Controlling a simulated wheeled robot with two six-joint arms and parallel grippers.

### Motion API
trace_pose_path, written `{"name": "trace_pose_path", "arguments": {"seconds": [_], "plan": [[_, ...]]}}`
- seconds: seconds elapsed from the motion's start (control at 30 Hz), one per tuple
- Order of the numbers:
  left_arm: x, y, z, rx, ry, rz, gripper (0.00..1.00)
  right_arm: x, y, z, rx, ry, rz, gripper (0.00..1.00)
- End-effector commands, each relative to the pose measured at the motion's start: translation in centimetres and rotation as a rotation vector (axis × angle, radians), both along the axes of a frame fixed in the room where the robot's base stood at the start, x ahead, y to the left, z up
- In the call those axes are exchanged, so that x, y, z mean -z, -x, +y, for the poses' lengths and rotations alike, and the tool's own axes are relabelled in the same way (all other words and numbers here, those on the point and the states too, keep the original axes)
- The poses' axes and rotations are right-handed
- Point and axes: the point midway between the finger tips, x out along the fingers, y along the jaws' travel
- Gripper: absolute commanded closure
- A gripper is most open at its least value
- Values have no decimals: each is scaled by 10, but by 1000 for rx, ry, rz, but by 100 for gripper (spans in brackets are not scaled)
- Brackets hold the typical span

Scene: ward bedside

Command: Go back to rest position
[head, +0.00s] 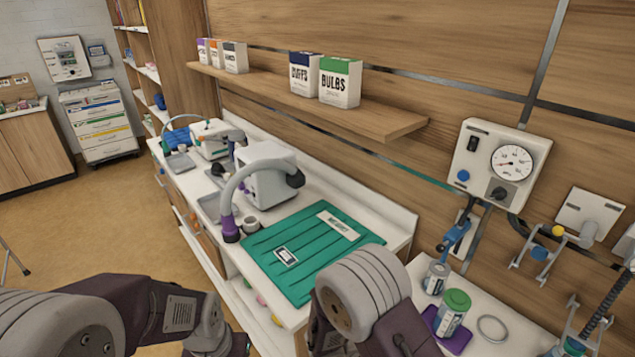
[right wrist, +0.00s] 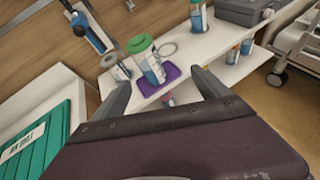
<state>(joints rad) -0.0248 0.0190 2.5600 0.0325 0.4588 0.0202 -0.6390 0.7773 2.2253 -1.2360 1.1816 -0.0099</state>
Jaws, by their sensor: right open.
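My right gripper (right wrist: 158,78) shows in the right wrist view with its two fingers spread apart and nothing between them. Beyond the fingers is a white bedside shelf (right wrist: 210,58) with a green-lidded canister (right wrist: 148,62) on a purple mat (right wrist: 172,72). In the head view my right arm comes up from the bottom middle, and its gripper is out of frame. My left arm crosses the bottom left, in front of the counter. Its fingers are cut off by the lower edge, so I cannot see them.
The white counter (head: 400,222) carries a teal mat (head: 290,236) and a white device with a grey hose (head: 265,165). A wooden shelf (head: 385,122) with boxes hangs above. A gauge panel (head: 495,160) is on the wall. Open floor (head: 90,220) lies at the left.

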Motion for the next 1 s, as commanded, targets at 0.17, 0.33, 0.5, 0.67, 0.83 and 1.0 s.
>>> {"name": "trace_pose_path", "arguments": {"seconds": [0.17, 0.33, 0.5, 0.67, 0.83, 1.0], "plan": [[0, 0, 0, 0, 0, 0, 100, -26, 22, -43, 255, -107, -87, 14], [0, 0, 0, 0, 0, 0, 100, -35, 74, -70, 626, -319, -199, 14], [0, 0, 0, 0, 0, 0, 100, -25, 123, -38, 1151, -737, -439, 14], [0, 0, 0, 0, 0, 0, 100, -17, 110, 22, 1469, -1079, -639, 14], [0, 0, 0, 0, 0, 0, 100, -14, 88, 42, 1565, -1205, -733, 14], [0, 0, 0, 0, 0, 0, 100, -14, 86, 41, 1559, -1209, -735, 14]]}}
